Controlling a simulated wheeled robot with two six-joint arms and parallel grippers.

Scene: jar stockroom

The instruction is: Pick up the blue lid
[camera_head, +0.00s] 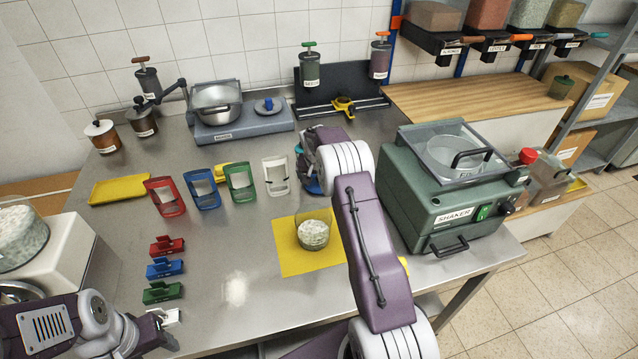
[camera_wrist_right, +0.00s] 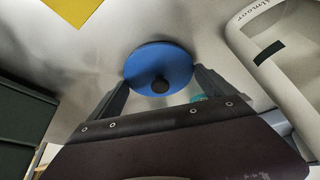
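The blue lid (camera_wrist_right: 150,62) is a flat round disc with a black knob, on the steel table in the right wrist view. My right gripper (camera_wrist_right: 161,76) is open, with one finger on each side of the lid's near rim; I cannot tell whether they touch it. In the head view a blue edge of the lid (camera_head: 313,187) shows beside my right gripper, which hides most of it. My left gripper (camera_head: 168,332) is low at the left, by the white clip; its finger gap is unclear.
A glass jar of white contents (camera_head: 313,232) stands on a yellow mat (camera_head: 290,262). Red, blue, green and white scoops stand left of my right gripper; the white one (camera_head: 276,177) is closest. The green shaker (camera_head: 450,195) stands to its right. The table's front middle is mostly clear.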

